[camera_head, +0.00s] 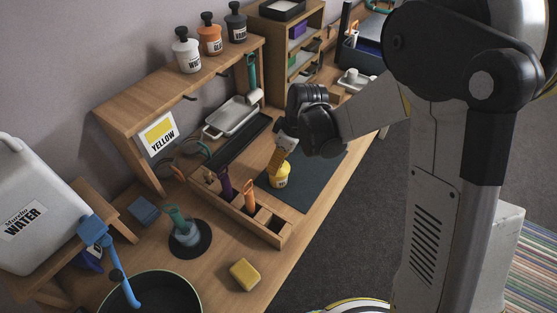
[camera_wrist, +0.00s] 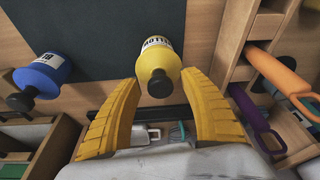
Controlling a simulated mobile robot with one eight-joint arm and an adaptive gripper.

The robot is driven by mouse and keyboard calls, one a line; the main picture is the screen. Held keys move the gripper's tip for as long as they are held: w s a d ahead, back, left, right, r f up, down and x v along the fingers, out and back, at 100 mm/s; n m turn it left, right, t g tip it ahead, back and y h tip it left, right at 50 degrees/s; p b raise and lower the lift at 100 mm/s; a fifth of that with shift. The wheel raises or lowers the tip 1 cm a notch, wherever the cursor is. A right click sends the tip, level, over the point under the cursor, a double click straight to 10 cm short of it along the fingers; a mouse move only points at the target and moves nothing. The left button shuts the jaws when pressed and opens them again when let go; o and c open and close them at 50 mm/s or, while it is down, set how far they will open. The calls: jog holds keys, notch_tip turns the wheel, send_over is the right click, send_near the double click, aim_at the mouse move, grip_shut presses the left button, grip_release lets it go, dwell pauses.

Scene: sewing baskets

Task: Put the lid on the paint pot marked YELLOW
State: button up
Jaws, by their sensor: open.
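The yellow paint pot (camera_head: 281,179) stands on the dark mat, its top partly hidden by my gripper in the head view. In the wrist view the yellow pot (camera_wrist: 157,61) carries a white label, partly legible and upside down. A dark round knob, which looks like a lid (camera_wrist: 160,84), shows at its near end. My gripper (camera_head: 277,160) is open above the pot. In the wrist view the yellow fingers of my gripper (camera_wrist: 160,88) lie on either side of the knob, with gaps visible.
A blue pot (camera_wrist: 42,74) with a dark knob lies left in the wrist view. A wooden tool rack (camera_head: 262,229) holds purple and orange handles (camera_head: 250,195) close by the mat (camera_head: 318,166). A sponge (camera_head: 245,274) lies in front.

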jog(key=v, duration=1.1)
jog(key=shift+r, duration=0.3)
jog(key=s+d+r+m+t+h, duration=0.1)
jog(key=s+d+r+m+t, duration=0.1)
jog(key=s+d+m, duration=0.4)
jog(key=s+d+r+m+t+h, duration=0.1)
jog(key=s+d+r+m+t, duration=0.2)
jog(key=s, duration=0.7)
jog(key=shift+d+r+m+h, duration=0.4)
jog(key=shift+d+r+m, duration=0.9)
jog(key=shift+d, duration=0.55)
jog(key=shift+s+f, duration=0.15)
